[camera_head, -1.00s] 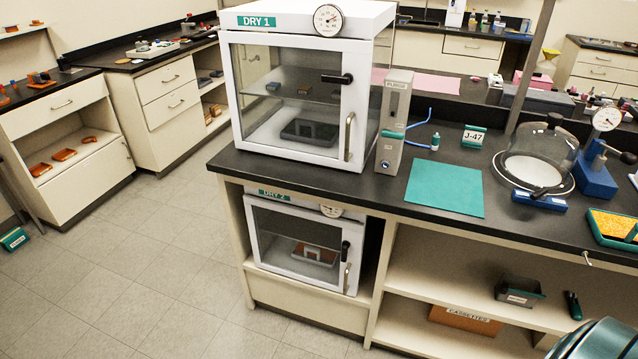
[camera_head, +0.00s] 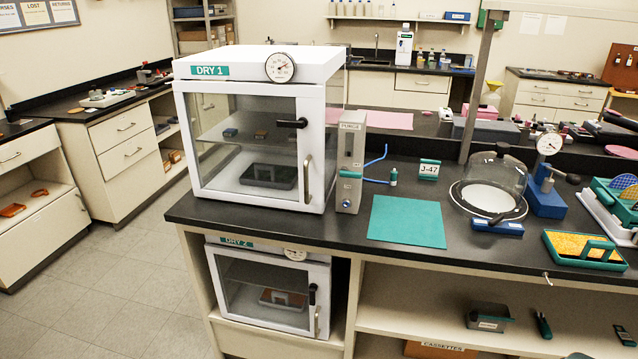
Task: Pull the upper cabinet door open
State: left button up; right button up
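The upper cabinet (camera_head: 257,63), labelled DRY 1, stands on the black bench at centre left. Its glass-fronted door (camera_head: 313,150) is shut, with a black latch lever (camera_head: 292,123) lying level and a metal pull handle (camera_head: 307,178) at its right side. Inside are a shelf with small blue and brown items and a dark tray (camera_head: 269,176) below. A second cabinet (camera_head: 270,250), labelled DRY 2, sits under the bench with its door shut. Neither of my grippers is in view.
A PURGE box (camera_head: 350,162) stands just right of the upper cabinet, with a blue tube. A teal mat (camera_head: 407,221), a glass bell jar (camera_head: 493,185) and a yellow-filled tray (camera_head: 583,249) lie further right. The floor at the left front (camera_head: 110,310) is clear.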

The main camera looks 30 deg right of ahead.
aim_at(310, 98)
jog(key=z, duration=0.4)
jog(key=i+l+z, duration=0.1)
jog(key=z, duration=0.3)
jog(key=i+z, duration=0.1)
jog(key=z, duration=0.3)
jog(key=i+z, duration=0.1)
jog(key=z, duration=0.7)
jog(key=i+j, duration=0.05)
